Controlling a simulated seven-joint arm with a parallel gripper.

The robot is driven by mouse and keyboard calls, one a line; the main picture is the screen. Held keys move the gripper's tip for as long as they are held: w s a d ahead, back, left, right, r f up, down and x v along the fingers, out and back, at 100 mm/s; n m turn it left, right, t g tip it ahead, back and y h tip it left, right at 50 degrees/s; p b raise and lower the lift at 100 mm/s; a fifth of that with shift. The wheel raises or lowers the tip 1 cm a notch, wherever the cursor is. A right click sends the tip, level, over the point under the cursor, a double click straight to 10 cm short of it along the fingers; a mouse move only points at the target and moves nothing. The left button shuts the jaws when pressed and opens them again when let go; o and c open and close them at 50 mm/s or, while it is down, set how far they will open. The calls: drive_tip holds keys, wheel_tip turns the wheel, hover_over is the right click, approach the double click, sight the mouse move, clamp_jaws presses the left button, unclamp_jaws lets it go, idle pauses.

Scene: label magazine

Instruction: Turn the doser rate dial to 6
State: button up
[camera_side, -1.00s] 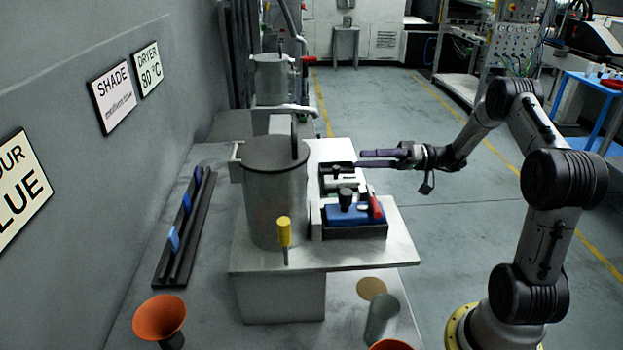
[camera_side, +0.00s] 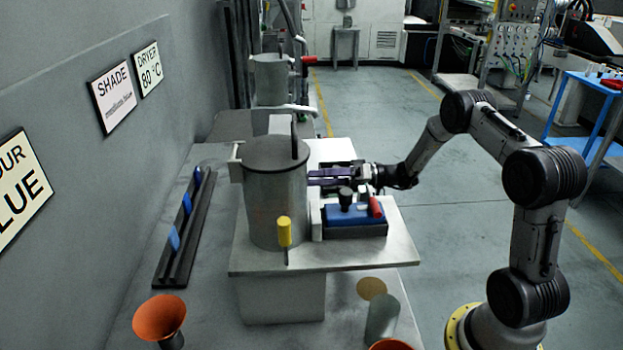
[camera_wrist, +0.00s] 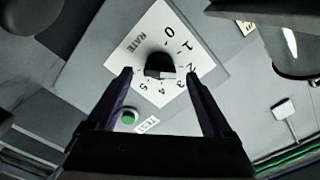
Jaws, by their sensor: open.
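The rate dial is a black knob (camera_wrist: 158,62) on a white plate (camera_wrist: 143,32) marked RATE, upper middle in the wrist view. The numbers 0 to 5 show around its right and lower sides; a 6 is not visible. I cannot tell which number the knob points at. My gripper (camera_wrist: 158,76) is open, with one dark finger to the left of the knob and one to the right, apart from it in the picture. In the side view my gripper (camera_side: 314,178) reaches left over the back of the white bench, close to the grey lidded vessel. I cannot make out the dial there.
A green button (camera_wrist: 128,117) with a TEST label (camera_wrist: 147,125) sits below the dial plate. In the side view the grey vessel (camera_side: 274,205) stands left of my gripper. A blue block with black and red knobs (camera_side: 350,216) lies in front of it.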

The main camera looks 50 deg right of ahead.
drive_tip(key=shift+x, duration=1.05)
clamp_jaws()
